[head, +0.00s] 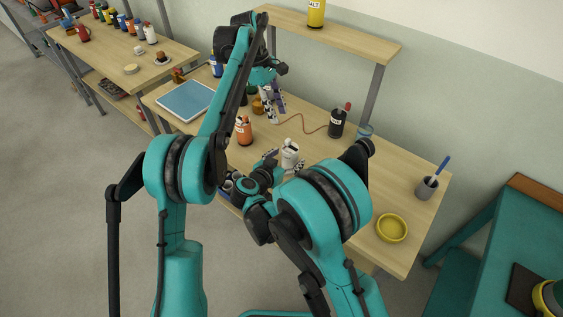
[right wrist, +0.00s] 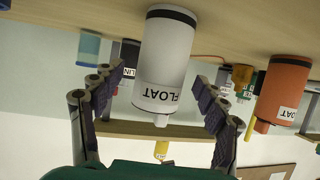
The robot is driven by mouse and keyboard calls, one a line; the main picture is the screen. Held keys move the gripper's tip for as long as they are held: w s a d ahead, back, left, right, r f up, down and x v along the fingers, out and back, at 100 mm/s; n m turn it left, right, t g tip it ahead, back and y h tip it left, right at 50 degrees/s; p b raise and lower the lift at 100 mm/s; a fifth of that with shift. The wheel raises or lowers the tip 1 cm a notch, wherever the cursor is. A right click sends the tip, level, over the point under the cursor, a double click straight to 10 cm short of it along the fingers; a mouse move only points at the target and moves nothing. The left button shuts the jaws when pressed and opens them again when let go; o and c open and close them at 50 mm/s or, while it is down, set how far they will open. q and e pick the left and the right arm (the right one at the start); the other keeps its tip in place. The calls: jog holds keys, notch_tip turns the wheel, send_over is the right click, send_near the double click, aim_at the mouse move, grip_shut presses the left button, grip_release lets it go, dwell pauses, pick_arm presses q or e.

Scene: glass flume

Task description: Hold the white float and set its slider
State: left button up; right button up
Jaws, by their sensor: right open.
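The white float (head: 290,153) stands upright on the table in the head view. In the right wrist view, which is upside down, the white float (right wrist: 165,62) shows its FLOAT label, a dark band at its base and a small white nub (right wrist: 162,121), perhaps the slider, on its top. My right gripper (right wrist: 155,103) is open, with one finger on each side of the float and visible gaps to it. It also shows low beside the float in the head view (head: 284,160). My left gripper (head: 272,112) points down over the table behind the float; its opening is unclear.
An orange float (head: 243,130) stands left of the white one. A dark bottle (head: 337,122) with a red top stands behind right, near a brown cord. A blue tray (head: 186,101) lies left, a yellow dish (head: 392,228) right. A raised shelf (head: 345,35) spans the back.

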jog(key=shift+x, duration=1.2)
